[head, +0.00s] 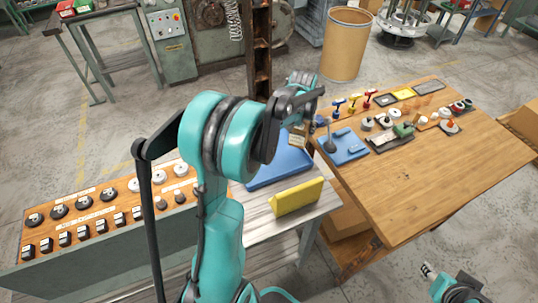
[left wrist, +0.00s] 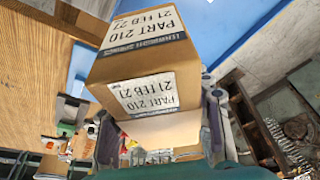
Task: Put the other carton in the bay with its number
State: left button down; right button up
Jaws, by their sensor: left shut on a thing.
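A brown cardboard carton (left wrist: 140,65) with white labels reading PART 210 and 21 FEB fills the middle of the left wrist view. Its small visible part in the head view (head: 298,137) hangs below my left gripper (head: 302,97), over the blue surface. My left gripper's fingers (left wrist: 155,120) are on either side of the carton and shut on it. My arm hides part of the area below it in the head view. My right gripper (head: 428,270) shows small at the lower right; its finger state is unclear. I cannot make out a numbered bay.
A blue panel (head: 268,172) and a yellow block (head: 297,197) are on the grey bench. A wooden table (head: 440,180) at right bears a blue tray (head: 345,150) and several small parts along its back. A wooden rack of dark parts (head: 110,205) stands at left.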

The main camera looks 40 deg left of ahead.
pick_arm(q)
jog(key=s+a+f+b, duration=0.1)
jog(key=s+a+f, duration=0.1)
jog(key=a, duration=0.1)
jog(key=s+a+f+b, duration=0.1)
jog(key=s+a+f, duration=0.1)
jog(key=a, duration=0.1)
jog(key=s+a+f+b, duration=0.1)
jog(key=s+a+f, duration=0.1)
jog(key=a, duration=0.1)
jog(key=shift+s+a+f, duration=0.15)
jog(key=shift+a+f, duration=0.05)
jog(key=shift+f, duration=0.2)
jog(key=shift+f+b, duration=0.8)
jog(key=shift+f, duration=1.15)
jog(key=shift+f, duration=0.2)
jog(key=c, duration=0.7)
grip_release()
jog(key=shift+r, duration=0.15)
